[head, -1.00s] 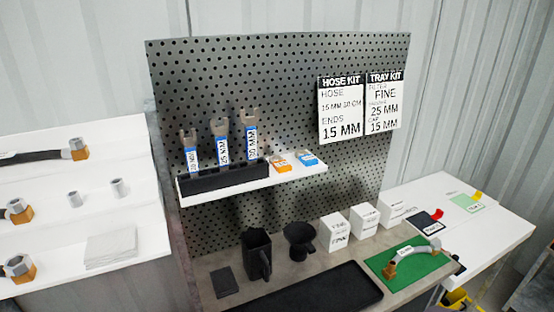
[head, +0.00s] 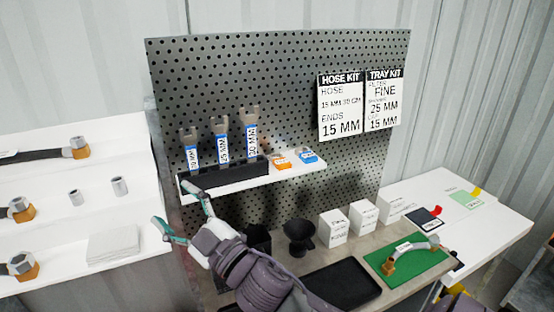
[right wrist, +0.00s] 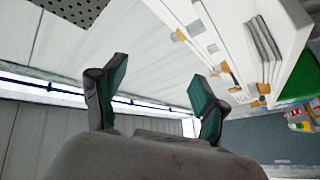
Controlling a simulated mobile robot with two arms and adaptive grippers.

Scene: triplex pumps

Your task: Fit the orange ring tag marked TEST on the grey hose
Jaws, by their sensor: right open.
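The orange ring tag (head: 281,162) lies on the white shelf of the pegboard, beside a blue tag (head: 308,157); its lettering is too small to read. The grey hose (head: 415,247) lies arched on a green mat (head: 378,262) at the right, with brass-coloured end fittings and a white label. My right gripper (head: 170,202) is open and empty, in front of the shelf's left end, well left of the orange tag. In the right wrist view its fingers (right wrist: 160,76) stand apart with nothing between them. My left gripper is not in view.
A black rack (head: 225,176) with several blue-labelled wrenches stands on the shelf left of the tags. A black funnel (head: 299,236), white boxes (head: 334,228) and a black tray (head: 343,285) sit on the bench. A side table (head: 60,215) at left holds hoses and fittings.

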